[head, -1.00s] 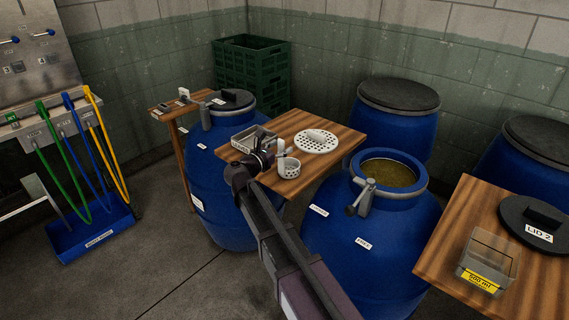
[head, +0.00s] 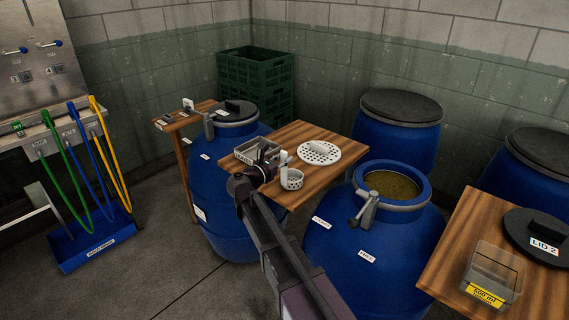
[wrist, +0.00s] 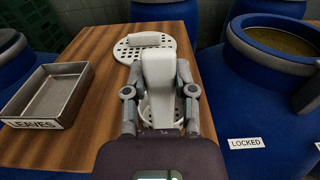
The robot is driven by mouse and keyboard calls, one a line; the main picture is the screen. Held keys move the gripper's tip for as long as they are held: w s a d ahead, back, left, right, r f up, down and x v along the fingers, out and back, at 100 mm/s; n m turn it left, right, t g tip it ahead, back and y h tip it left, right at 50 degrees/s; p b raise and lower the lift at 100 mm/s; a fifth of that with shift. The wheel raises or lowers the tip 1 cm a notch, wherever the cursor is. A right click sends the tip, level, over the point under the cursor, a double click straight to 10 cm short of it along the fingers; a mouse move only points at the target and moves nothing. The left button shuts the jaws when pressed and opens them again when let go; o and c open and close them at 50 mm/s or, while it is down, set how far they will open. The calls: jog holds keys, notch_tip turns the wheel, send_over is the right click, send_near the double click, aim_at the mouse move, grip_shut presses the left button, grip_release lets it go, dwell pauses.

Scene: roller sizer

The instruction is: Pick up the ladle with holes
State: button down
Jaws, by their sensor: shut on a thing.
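The ladle with holes (head: 292,181) is a small white perforated cup with an upright handle, near the front edge of the wooden board. My gripper (head: 273,157) is at its handle in the head view. In the wrist view my gripper (wrist: 163,82) is shut on the broad pale handle (wrist: 158,68), one finger on each side. The cup is mostly hidden behind the handle and fingers there; only part of its holed wall shows low between them. The cup appears to rest on the board.
A white perforated disc (head: 319,152) lies behind the ladle. A metal tray marked LEAVES (wrist: 47,94) is to the left. An open blue barrel (head: 365,240) stands close on the right. Another board holds a clear 500 ml container (head: 492,272) and a black lid (head: 537,229).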

aim_at(283, 151)
jog(key=shift+r+p, duration=1.65)
jog(key=shift+r, duration=0.1)
jog(key=shift+s+r, duration=0.25)
jog(key=shift+s, duration=0.05)
jog(key=s+d+r+p, duration=0.1)
jog(key=s+d, duration=0.2)
jog(key=s, duration=1.2)
jog(key=shift+s+d, duration=0.1)
